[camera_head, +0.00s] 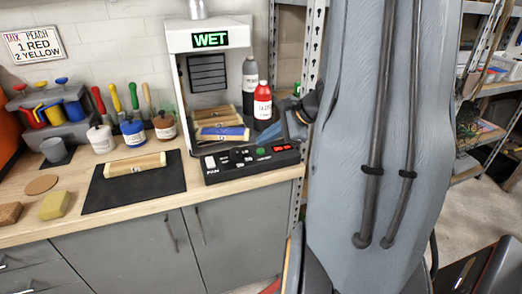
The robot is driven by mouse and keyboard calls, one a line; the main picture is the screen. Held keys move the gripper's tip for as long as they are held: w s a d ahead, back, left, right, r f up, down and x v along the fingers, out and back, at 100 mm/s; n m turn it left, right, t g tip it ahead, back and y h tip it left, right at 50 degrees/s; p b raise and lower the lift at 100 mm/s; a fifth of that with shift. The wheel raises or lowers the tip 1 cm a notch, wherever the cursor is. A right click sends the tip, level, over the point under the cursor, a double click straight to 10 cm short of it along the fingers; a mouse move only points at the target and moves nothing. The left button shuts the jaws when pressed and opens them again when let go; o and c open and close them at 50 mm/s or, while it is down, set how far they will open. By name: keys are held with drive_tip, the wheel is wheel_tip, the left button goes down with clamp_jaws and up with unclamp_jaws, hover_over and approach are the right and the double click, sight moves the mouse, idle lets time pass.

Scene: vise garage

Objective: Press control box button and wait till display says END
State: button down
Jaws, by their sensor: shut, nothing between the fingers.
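The black control box (246,171) sits at the right end of the wooden bench, in front of the white booth. It carries several knobs and a green button (261,151) near its right part. The display (210,40) on the booth's top shows "WET" in green letters. My gripper (277,134), blue-grey, is shut and empty. It reaches in from the right, just above and behind the right part of the control box, near the green button. I cannot tell whether it touches the box.
A red bottle (262,101) and a grey bottle (249,85) stand close behind my gripper. Wooden blocks, one with a blue top (223,134), lie inside the booth. A block (135,164) lies on a black mat (116,194). Paint jars and brushes stand at the left back.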

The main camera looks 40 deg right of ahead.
sight(265, 153)
drive_tip(key=shift+f, duration=0.15)
drive_tip(key=shift+f+b, duration=0.3)
drive_tip(key=shift+b, duration=0.2)
drive_tip(key=shift+f+b, duration=0.45)
idle(0.7)
drive_tip(key=shift+r, duration=0.1)
drive_tip(key=shift+r+p, duration=0.6)
drive_tip(key=shift+r, duration=0.2)
wheel_tip(265, 153, up, 5)
drive_tip(key=p, duration=0.3)
drive_tip(key=shift+p, duration=0.4)
idle(0.8)
